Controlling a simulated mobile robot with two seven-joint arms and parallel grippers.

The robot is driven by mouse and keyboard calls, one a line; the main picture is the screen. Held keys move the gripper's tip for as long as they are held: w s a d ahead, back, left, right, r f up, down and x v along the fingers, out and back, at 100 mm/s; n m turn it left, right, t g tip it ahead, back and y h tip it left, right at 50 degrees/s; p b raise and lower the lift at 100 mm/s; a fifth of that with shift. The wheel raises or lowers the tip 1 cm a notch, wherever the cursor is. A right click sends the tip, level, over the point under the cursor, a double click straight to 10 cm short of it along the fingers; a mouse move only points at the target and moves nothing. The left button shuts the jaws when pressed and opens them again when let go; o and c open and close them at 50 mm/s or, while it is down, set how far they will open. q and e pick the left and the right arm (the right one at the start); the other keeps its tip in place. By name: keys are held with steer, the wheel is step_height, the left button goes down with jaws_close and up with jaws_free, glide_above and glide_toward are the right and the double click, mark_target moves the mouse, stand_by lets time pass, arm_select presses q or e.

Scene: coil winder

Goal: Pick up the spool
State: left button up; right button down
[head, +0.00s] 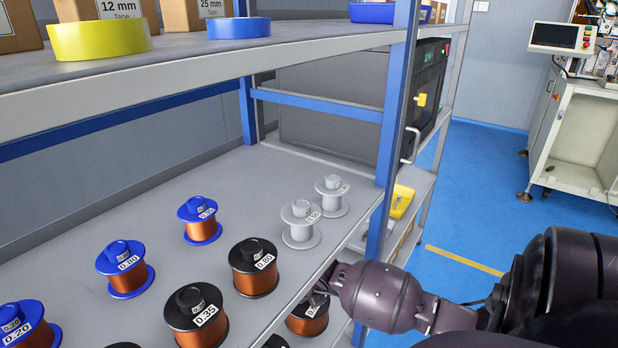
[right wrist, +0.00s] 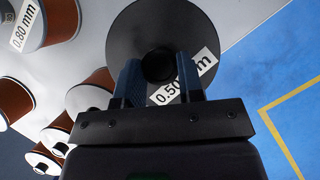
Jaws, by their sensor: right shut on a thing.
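A dark-flanged spool with copper-coloured wire (head: 308,320) is at the front edge of the shelf in the head view, partly hidden by my arm and the shelf edge. In the right wrist view its dark flange (right wrist: 150,22) fills the top middle, with a white label reading 0.50 mm. My right gripper (head: 320,287) comes in from the right, above this spool. In the right wrist view the two fingers of the gripper (right wrist: 159,70) are shut on the spool's central hub. I cannot tell whether the spool touches the shelf. My left gripper is not in view.
More black spools (head: 254,268), blue spools (head: 126,270) and empty grey spools (head: 300,225) stand on the shelf (head: 100,215). A blue post (head: 392,130) rises close by my right arm. An upper shelf (head: 180,75) hangs above. Blue floor lies open at right.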

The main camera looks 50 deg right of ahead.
steer(key=s+d+p, duration=0.1)
steer(key=s+p, duration=0.1)
steer(key=s, duration=1.5)
steer(key=shift+s+d, duration=0.2)
steer(key=shift+d, duration=0.05)
steer(key=shift+s, duration=0.1)
